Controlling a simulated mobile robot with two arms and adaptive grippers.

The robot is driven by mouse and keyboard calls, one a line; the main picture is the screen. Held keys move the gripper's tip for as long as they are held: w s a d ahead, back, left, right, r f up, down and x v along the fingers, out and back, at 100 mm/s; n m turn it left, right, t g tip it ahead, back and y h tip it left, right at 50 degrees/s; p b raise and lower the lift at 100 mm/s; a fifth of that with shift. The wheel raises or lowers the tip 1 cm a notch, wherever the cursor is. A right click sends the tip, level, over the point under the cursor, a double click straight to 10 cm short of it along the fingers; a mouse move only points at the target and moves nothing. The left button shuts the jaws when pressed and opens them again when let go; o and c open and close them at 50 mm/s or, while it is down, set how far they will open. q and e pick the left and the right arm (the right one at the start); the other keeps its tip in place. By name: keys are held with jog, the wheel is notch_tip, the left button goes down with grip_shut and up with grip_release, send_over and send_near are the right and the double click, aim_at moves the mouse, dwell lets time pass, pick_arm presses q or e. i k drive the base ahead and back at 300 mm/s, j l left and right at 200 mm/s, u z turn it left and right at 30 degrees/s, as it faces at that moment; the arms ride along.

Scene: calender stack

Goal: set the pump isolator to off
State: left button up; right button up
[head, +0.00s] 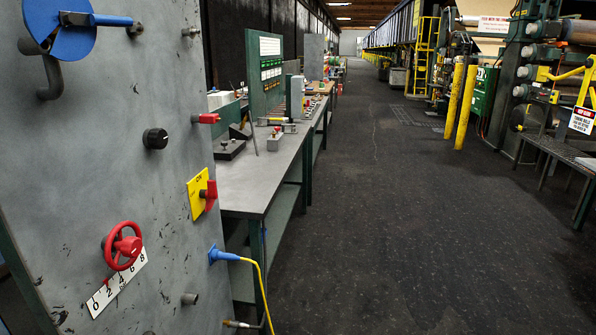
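A grey scuffed panel (150,80) fills the left of the head view. On its right part is a yellow plate (195,190) with a red rotary handle (209,195), which looks like the pump isolator. The lettering at the plate's top seems to read ON. The plate is seen at a steep angle, so the handle's exact pointing is hard to tell. Neither of my grippers is in view, and nothing touches the handle.
The panel also bears a red handwheel (122,247) over a numbered scale (117,283), a black knob (155,138), a small red lever (207,118) and a blue plug (222,255) with a yellow cable. A workbench (255,180) stands behind it. The dark floor (400,230) is clear.

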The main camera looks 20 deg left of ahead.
aim_at(211, 195)
jog(key=i+l, duration=0.1)
jog(key=i, duration=0.75)
jog(key=i+l, duration=0.15)
jog(key=i, duration=0.75)
jog(key=i+u, duration=0.3)
jog(key=u, duration=0.15)
jog(key=i+l+u, duration=0.2)
jog(key=u, duration=0.25)
jog(key=i+l+u, duration=0.3)
jog(key=u, duration=0.15)
jog(key=i+l+u, duration=0.2)
jog(key=u, duration=0.25)
jog(key=l, duration=0.1)
